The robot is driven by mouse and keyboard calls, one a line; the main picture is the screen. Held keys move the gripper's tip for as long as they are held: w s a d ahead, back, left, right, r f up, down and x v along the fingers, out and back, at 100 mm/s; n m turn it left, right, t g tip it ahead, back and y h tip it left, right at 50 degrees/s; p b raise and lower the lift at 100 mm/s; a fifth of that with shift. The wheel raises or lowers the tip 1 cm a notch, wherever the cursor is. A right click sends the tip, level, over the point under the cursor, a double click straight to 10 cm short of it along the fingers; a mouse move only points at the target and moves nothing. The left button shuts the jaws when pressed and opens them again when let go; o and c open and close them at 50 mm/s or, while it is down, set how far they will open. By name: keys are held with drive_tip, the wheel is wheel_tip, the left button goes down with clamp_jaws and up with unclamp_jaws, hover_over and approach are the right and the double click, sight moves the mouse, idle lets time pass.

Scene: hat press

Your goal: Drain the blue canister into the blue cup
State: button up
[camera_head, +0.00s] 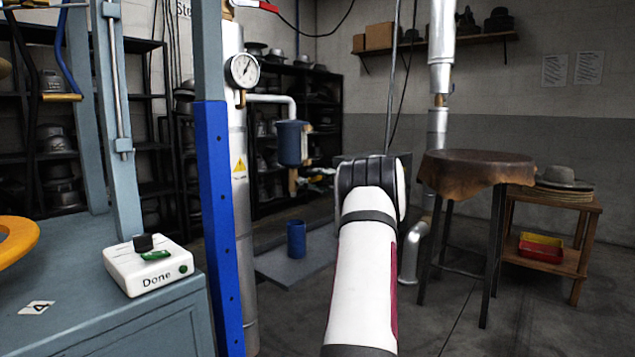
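The blue canister (292,143) hangs on a white pipe beside the tall metal column, with a brass-coloured outlet (292,181) under it. The blue cup (296,239) stands upright on a grey slab (275,262) on the floor, roughly below the outlet. I cannot see into the cup, and no liquid stream shows. My white arm reaches forward right of the cup, and its dark joint hides what lies beyond. Small pale and dark shapes show right of the outlet. I cannot tell whether they are my gripper or things on the shelf behind.
A blue upright post (219,230) and a grey machine bench with a white "Done" button box (148,265) stand at left. A round leather-topped table (475,167) and a wooden stand with hats (560,190) are at right. Floor between slab and table is partly hidden by my arm.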

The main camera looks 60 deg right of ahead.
drive_tip(key=v, duration=1.1)
drive_tip(key=shift+s+a, duration=0.2)
drive_tip(key=shift+s, duration=0.2)
